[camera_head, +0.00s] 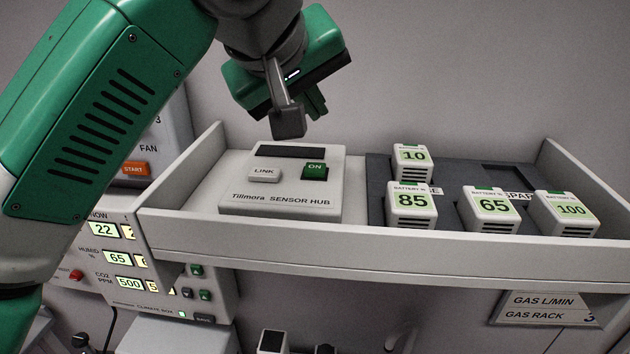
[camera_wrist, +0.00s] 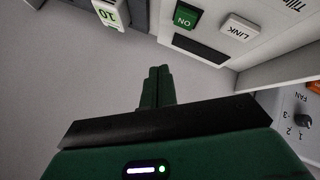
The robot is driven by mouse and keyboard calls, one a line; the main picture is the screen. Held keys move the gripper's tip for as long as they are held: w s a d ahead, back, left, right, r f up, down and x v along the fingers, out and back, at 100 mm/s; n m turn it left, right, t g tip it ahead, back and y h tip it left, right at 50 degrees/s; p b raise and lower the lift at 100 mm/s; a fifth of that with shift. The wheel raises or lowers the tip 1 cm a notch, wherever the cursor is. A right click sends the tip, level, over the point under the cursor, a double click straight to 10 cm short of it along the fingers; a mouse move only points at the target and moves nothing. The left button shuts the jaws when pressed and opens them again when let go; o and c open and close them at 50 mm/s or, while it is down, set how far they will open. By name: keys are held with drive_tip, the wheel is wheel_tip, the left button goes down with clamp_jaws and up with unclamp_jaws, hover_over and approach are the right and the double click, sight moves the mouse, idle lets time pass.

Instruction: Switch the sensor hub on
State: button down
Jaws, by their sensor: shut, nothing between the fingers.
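The sensor hub (camera_head: 282,199) is a pale box labelled "Tillmora SENSOR HUB" on the left of a shelf tray. It has a dark, blank display strip (camera_head: 291,151), a white LINK button (camera_head: 265,174) and a green ON button (camera_head: 315,171). In the wrist view the ON button (camera_wrist: 187,15) and the LINK button (camera_wrist: 240,27) show at the top. My gripper (camera_head: 316,108) hangs above and behind the hub, apart from it. Its fingers (camera_wrist: 160,72) are shut together and empty.
A dark battery holder (camera_head: 378,172) on the tray's right bears several numbered batteries, including 85 (camera_head: 411,205) and 65 (camera_head: 490,209). The tray has a raised front wall (camera_head: 400,250). A climate box (camera_head: 150,270) with buttons is below left. A fan unit with an orange START button (camera_head: 134,168) stands behind my arm.

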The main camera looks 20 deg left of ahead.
sight(312, 171)
wheel_tip(312, 171, down, 5)
drive_tip(key=b, duration=0.3)
drive_tip(key=shift+f, duration=0.1)
drive_tip(key=shift+f, duration=0.1)
idle(1.7)
drive_tip(key=shift+f, duration=0.3)
drive_tip(key=shift+f+b, duration=0.4)
drive_tip(key=shift+f, duration=0.1)
idle(0.5)
drive_tip(key=shift+r, duration=0.1)
drive_tip(key=shift+r+p, duration=0.8)
drive_tip(key=shift+p, duration=0.05)
drive_tip(key=shift+r, duration=0.1)
wheel_tip(312, 171, up, 5)
drive_tip(key=p, duration=0.4)
drive_tip(key=shift+p, duration=0.3)
